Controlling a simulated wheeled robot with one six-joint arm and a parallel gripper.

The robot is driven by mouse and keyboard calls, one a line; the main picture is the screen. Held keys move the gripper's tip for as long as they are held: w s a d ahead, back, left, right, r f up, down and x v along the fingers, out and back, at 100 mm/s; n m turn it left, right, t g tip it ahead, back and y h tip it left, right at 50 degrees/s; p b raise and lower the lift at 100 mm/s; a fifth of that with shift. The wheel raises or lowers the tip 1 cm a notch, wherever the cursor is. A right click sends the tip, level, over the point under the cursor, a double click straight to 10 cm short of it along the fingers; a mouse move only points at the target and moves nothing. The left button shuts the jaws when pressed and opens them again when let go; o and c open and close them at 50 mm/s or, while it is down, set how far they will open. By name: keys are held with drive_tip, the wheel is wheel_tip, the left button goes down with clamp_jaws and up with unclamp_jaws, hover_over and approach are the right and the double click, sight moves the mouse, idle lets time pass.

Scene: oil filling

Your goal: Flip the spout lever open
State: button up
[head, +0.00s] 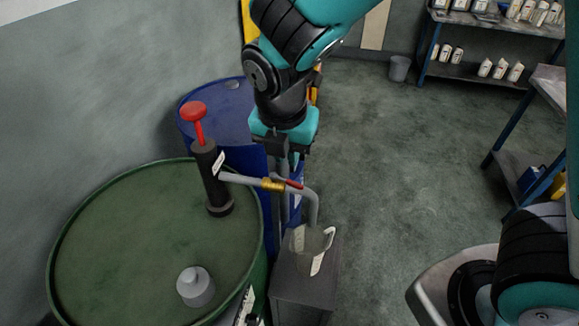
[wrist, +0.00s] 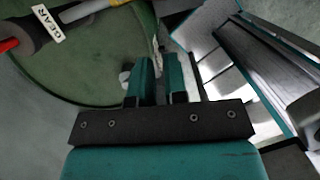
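The spout pipe (head: 240,179) runs right from the black pump (head: 210,180) and bends down. It carries a brass valve (head: 271,185) with a red lever (head: 293,183), which appears to lie along the pipe. In the wrist view, the pipe (wrist: 80,13) and brass part (wrist: 98,4) show at the top left edge; the red lever cannot be made out there. My gripper (head: 290,163) points down close to the lever; contact cannot be told. In the wrist view, its fingers (wrist: 160,78) stand slightly apart with nothing visible between them.
The pump stands on a green drum (head: 130,250) with a grey cap (head: 195,287). A blue drum (head: 220,115) stands behind. A clear container (head: 308,240) sits under the spout on a grey stand (head: 300,292). Open floor (head: 380,170) lies right, with shelves (head: 480,70) beyond.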

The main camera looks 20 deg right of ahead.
sight(288, 182)
drive_tip(key=o, duration=0.4)
drive_tip(key=shift+w+r+m, duration=0.15)
drive_tip(key=shift+r+m, duration=0.1)
drive_tip(key=shift+m, duration=0.15)
drive_tip(key=shift+c, duration=0.2)
drive_tip(key=shift+o, duration=0.4)
drive_tip(key=shift+w+d+r+m+g, duration=0.15)
drive_tip(key=shift+w+m+g, duration=0.15)
drive_tip(key=shift+m, duration=0.5)
drive_tip(key=w+d+r+m+g+y, duration=0.35)
drive_tip(key=w+d+m, duration=0.25)
drive_tip(key=m, duration=1.2)
drive_tip(key=shift+t+h, duration=0.25)
drive_tip(key=shift+t, duration=0.1)
drive_tip(key=a+f+p, duration=0.1)
drive_tip(key=f, duration=0.4)
drive_tip(key=s+a+f+p, duration=0.1)
drive_tip(key=f+p, duration=0.1)
drive_tip(key=f, duration=0.4)
drive_tip(key=s+a+f+p, duration=0.1)
drive_tip(key=f+p, duration=0.1)
drive_tip(key=f, duration=0.3)
drive_tip(key=shift+f, duration=0.4)
clamp_jaws()
